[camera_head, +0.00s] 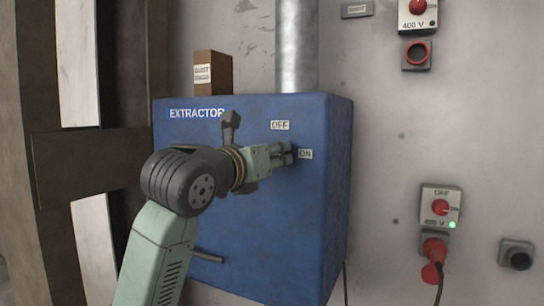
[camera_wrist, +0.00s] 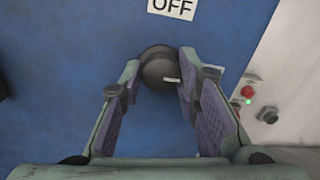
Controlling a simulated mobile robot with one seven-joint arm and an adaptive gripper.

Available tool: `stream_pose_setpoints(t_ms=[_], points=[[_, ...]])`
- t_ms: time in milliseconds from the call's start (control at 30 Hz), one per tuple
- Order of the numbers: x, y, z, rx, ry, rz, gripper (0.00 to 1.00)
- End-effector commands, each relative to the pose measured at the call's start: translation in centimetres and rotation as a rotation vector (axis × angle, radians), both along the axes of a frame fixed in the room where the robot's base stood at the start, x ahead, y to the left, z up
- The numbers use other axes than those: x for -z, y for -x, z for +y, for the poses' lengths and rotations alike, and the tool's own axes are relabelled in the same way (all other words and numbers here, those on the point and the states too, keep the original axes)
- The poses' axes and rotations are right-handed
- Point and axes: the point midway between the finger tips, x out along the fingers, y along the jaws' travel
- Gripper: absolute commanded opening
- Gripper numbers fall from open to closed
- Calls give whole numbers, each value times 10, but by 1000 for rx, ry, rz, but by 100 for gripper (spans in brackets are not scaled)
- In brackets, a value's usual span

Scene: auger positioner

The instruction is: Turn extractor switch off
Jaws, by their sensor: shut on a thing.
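The extractor is a blue box (camera_head: 318,215) on the wall with a white "EXTRACTOR" label. Its switch is a dark round knob (camera_wrist: 158,66) below the "OFF" label (camera_wrist: 172,7). A small white mark on the knob points right in the wrist view. In the head view the "OFF" label (camera_head: 280,125) is above and the "ON" label (camera_head: 305,154) is to the right of my gripper (camera_head: 286,154), which hides the knob there. My gripper (camera_wrist: 160,82) is shut on the knob, one finger on each side.
A metal pipe (camera_head: 297,50) rises from the box. A dust bags carton (camera_head: 213,73) stands at its top left. On the right wall are a red-knobbed switch box (camera_head: 440,208) with a green light and a plugged-in red plug (camera_head: 433,250). A dark lever (camera_head: 208,257) sticks out low left.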

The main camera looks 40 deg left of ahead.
Motion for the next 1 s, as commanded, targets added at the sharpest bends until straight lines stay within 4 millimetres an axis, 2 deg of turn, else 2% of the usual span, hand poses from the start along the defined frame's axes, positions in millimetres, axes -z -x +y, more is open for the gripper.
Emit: stream_pose_setpoints(t_ms=[267, 1000], points=[[1, 0, -1, 1, 137, -37, 2], [0, -1, -2, 3, 808, -200, 1]])
